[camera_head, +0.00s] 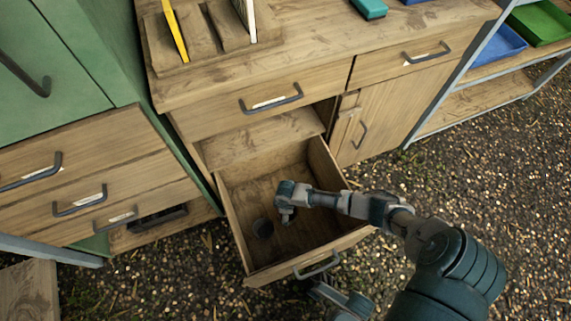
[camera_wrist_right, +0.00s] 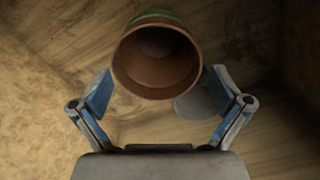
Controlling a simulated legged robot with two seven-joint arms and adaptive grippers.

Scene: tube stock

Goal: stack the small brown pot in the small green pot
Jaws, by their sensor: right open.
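My right gripper (camera_head: 287,215) reaches down into the open drawer. In the right wrist view its fingers (camera_wrist_right: 162,100) are spread wide and hold nothing. The brown pot (camera_wrist_right: 157,65) is ahead of them, its open mouth facing the camera, slightly above the midpoint between the fingertips. A green edge (camera_wrist_right: 152,17) shows behind the brown pot's top; it could be the green pot, but I cannot tell whether the two are nested. Neither pot can be made out clearly in the head view. Part of what seems to be my left gripper (camera_head: 340,300) shows at the bottom edge; its jaws are unclear.
The wooden drawer (camera_head: 234,222) has walls close around the right gripper. A green cabinet (camera_head: 95,50) stands left.

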